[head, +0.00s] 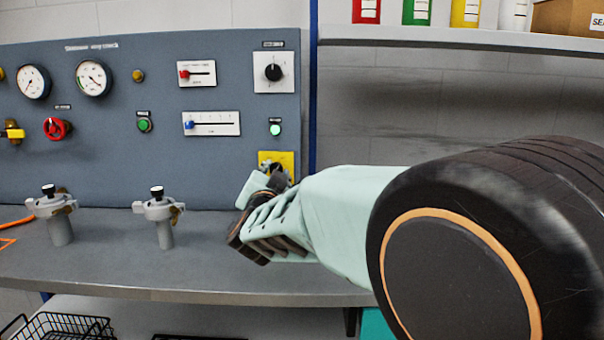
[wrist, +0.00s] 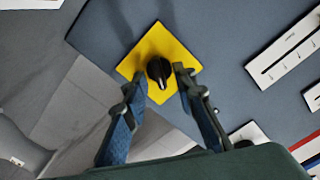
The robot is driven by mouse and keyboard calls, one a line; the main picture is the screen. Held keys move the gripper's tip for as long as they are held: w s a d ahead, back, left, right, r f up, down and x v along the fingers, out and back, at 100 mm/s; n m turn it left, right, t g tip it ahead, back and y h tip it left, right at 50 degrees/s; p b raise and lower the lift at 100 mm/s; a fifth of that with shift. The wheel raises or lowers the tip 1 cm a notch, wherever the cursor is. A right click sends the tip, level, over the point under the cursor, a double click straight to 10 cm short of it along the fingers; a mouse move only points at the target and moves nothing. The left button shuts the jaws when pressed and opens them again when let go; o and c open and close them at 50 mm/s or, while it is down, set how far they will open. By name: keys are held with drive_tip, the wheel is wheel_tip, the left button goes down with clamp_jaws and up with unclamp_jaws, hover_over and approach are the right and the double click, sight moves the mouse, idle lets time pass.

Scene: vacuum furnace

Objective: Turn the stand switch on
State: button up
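A black rotary knob (wrist: 158,70) on a yellow square plate (wrist: 153,47) is on the grey panel, and I take it for the stand switch. In the head view the yellow plate (head: 288,158) is low on the panel's right side, with its knob mostly hidden by my gripper (head: 272,180). In the wrist view my gripper (wrist: 160,82) is open, one fingertip on each side of the knob. A gap shows on the left; the right fingertip is close, and I cannot tell whether it touches. The knob's on and off marks cannot be read.
Above the yellow plate are a lit green lamp (head: 275,130) and another black rotary switch (head: 273,73) on a white plate. Sliders (head: 211,123) and gauges (head: 94,78) are further left. Two grey clamp fittings (head: 160,212) stand on the bench (head: 110,258) below.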

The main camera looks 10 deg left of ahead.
drive_tip(key=v, duration=1.2)
